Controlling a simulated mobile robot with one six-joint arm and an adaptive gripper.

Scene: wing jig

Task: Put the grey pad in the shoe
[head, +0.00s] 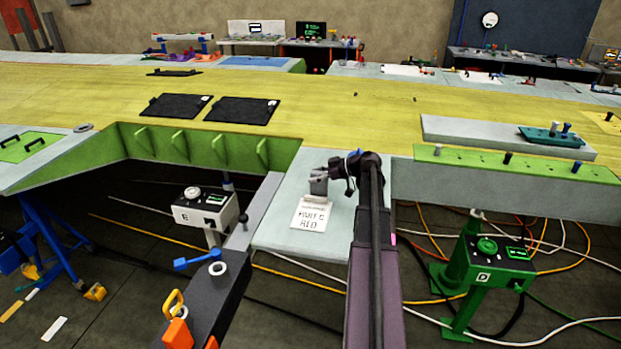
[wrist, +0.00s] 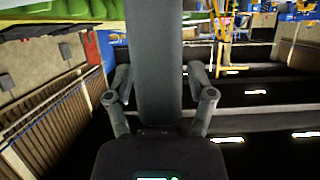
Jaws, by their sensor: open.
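A small grey block (head: 318,186), which looks like the grey pad, stands on the pale table panel in the head view, just above a white card. My gripper (head: 322,175) is at its upper part, pointing left and open; I cannot tell whether they touch. In the wrist view my open gripper (wrist: 160,92) has its fingers either side of a broad dark grey slab (wrist: 155,60), with gaps on both sides. I cannot tell whether this slab is the pad. I cannot make out the shoe for certain in either view.
The white lettered card (head: 311,215) lies on the pale panel (head: 285,228). A dark beam with a blue lever (head: 197,259) and orange clamp is at left. White box E (head: 206,206) and green stand D (head: 485,262) flank the panel. Cables cross the floor.

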